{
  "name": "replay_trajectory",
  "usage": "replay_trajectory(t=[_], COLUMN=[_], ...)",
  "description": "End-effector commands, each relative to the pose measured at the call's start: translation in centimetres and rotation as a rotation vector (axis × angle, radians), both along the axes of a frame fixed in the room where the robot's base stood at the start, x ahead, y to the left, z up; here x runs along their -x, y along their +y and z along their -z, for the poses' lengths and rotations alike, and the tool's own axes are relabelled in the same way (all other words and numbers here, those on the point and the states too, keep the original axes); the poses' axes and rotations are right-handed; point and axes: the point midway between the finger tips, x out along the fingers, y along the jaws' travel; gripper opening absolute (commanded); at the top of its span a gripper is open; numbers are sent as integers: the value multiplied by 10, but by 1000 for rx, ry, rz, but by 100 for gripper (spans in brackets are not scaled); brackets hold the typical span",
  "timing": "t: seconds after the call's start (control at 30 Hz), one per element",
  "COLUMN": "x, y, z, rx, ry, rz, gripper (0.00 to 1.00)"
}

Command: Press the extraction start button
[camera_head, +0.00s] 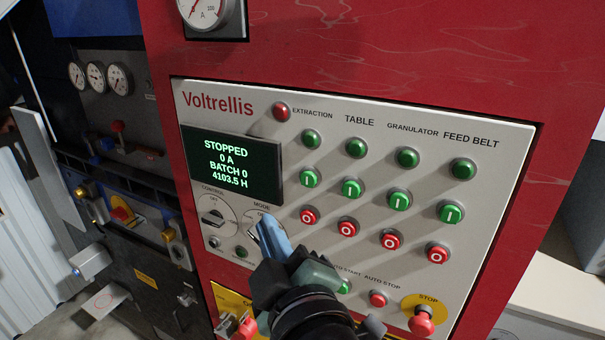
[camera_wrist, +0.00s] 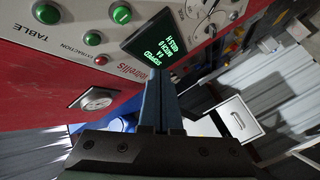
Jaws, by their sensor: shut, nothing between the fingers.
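The extraction start button (camera_head: 309,179) is green with a white bar. It sits in the leftmost column of the pale panel (camera_head: 335,127), below a green lamp (camera_head: 312,139) and above a red stop button (camera_head: 309,216). In the wrist view the start button (camera_wrist: 121,14) shows near the top, left of my fingers. My gripper (camera_head: 266,222) is shut and empty. In the head view its blue fingers overlap the mode switch, down and left of the button. In the wrist view the gripper (camera_wrist: 161,78) points towards the dark display (camera_wrist: 160,42). The gap to the panel is unclear.
The display (camera_head: 230,160) reads STOPPED, 0 A. More start and stop buttons stand right of the extraction column. A red mushroom STOP button (camera_head: 421,320) is at lower right. A control switch (camera_head: 217,217) is left of my fingers. My arm hides part of the lower panel.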

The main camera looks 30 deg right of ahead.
Motion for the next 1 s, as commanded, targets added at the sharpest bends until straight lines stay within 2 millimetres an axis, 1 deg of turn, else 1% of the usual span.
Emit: replay_trajectory(t=[0.27,0.37,0.7,0.83,1.0], x=[-4,-10,-39,-47,-53], y=[-4,-13,-51,-61,-68], z=[0,-1,-1,0,0], rx=[-1,-1,0,-2,-1], ry=[-1,-2,-2,-3,-3], rz=[1,2,3,1,1], gripper=[0,0,0,0,0])
